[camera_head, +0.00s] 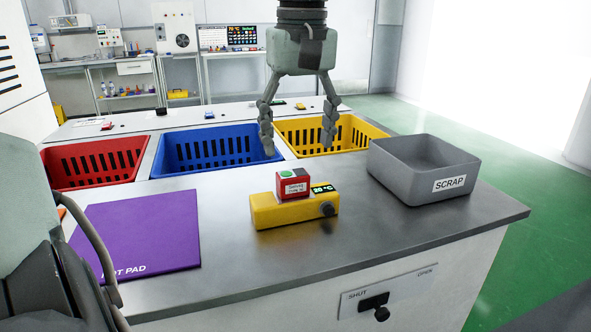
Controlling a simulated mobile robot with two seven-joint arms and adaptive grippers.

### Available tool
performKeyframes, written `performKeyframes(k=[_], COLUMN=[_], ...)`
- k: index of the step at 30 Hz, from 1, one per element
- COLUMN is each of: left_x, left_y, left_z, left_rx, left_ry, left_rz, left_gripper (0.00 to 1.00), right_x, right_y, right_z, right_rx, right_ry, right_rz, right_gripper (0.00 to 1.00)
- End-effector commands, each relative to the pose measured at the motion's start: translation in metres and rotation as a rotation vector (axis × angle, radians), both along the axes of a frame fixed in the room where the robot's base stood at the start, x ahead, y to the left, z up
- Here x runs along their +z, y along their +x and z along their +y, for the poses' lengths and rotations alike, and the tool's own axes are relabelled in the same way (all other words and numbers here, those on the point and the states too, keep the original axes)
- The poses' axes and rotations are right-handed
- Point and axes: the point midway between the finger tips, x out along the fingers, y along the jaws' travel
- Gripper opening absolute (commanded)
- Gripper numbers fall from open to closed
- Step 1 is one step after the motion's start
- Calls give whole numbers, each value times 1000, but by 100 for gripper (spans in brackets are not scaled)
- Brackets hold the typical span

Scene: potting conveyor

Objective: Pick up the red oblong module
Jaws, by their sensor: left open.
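A red module (292,184) with a white label and a green round spot on top sits on a yellow block-shaped device (282,212) on the metal worktop. The device has a lit display reading about 20 °C and a dark knob. My left gripper (299,149) points down from the top of the view. Its fingers are spread wide and nothing is between them. It appears above and behind the red module, apart from it. My right gripper is not in view.
Red (95,163), blue (218,150) and yellow (332,134) slotted bins stand behind the worktop (400,232). A grey SCRAP tray (422,170) stands right and a purple pad (137,230) lies left. Small modules lie behind the bins. The worktop's front right is clear.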

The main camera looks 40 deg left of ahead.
Motion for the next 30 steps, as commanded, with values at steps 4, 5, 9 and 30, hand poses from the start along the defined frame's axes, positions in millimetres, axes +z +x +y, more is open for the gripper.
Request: performKeyframes(k=[4,5,9,30], left_x=[-8,-11,-27,-74], left_y=[-2,-2,-1,1], left_z=[4,4,6,14], left_rx=[-10,-10,-10,-8], left_ry=[27,27,23,22], left_rz=[12,12,12,8], left_gripper=[69,69,69,59], right_x=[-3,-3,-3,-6], right_y=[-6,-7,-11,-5], right_z=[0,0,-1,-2], right_rx=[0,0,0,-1], right_ry=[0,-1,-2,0], right_rz=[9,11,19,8], right_gripper=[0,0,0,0])
